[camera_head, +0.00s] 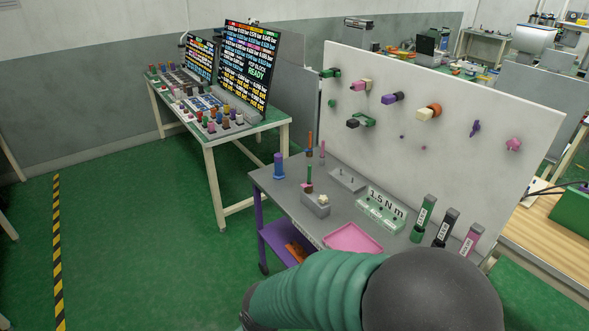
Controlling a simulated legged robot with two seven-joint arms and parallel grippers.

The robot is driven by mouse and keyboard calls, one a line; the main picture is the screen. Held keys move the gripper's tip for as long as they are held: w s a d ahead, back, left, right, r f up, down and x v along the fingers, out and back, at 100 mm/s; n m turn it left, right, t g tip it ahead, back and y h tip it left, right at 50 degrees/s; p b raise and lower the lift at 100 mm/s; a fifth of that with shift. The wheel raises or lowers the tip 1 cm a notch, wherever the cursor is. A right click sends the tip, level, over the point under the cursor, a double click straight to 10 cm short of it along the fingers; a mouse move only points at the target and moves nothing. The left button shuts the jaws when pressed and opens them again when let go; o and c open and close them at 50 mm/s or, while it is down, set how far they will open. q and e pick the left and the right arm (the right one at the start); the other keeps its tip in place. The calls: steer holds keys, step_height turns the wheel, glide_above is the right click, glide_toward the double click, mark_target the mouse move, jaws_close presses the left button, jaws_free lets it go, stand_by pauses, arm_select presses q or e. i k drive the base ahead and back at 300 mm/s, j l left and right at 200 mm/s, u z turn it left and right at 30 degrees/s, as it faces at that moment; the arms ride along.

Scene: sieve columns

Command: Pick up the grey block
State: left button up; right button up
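A small grey block (316,206) sits on the near left part of the grey table (279,191), with a cream piece on its top. A flatter grey block with small pins (347,181) lies behind it, nearer the white panel; I cannot tell which of the two the task means. A green ribbed arm with a dark rounded joint, mine, crosses the bottom of the view and covers the table's near right part. Neither gripper shows in the view.
The table also holds a blue cylinder (279,165), a pink tray (353,238), a green "1.5 N m" unit (381,211) and several labelled holders at right. A white panel (450,120) with pegs stands behind. Green floor (130,220) is clear at left.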

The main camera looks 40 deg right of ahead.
mark_target(308, 197)
steer(key=i+l+z, duration=0.15)
steer(key=i+z, duration=0.65)
steer(key=z, duration=0.15)
steer(key=i+z, duration=0.45)
steer(key=i+l+z, duration=0.4)
steer(key=i, duration=0.2)
steer(key=k, duration=0.15)
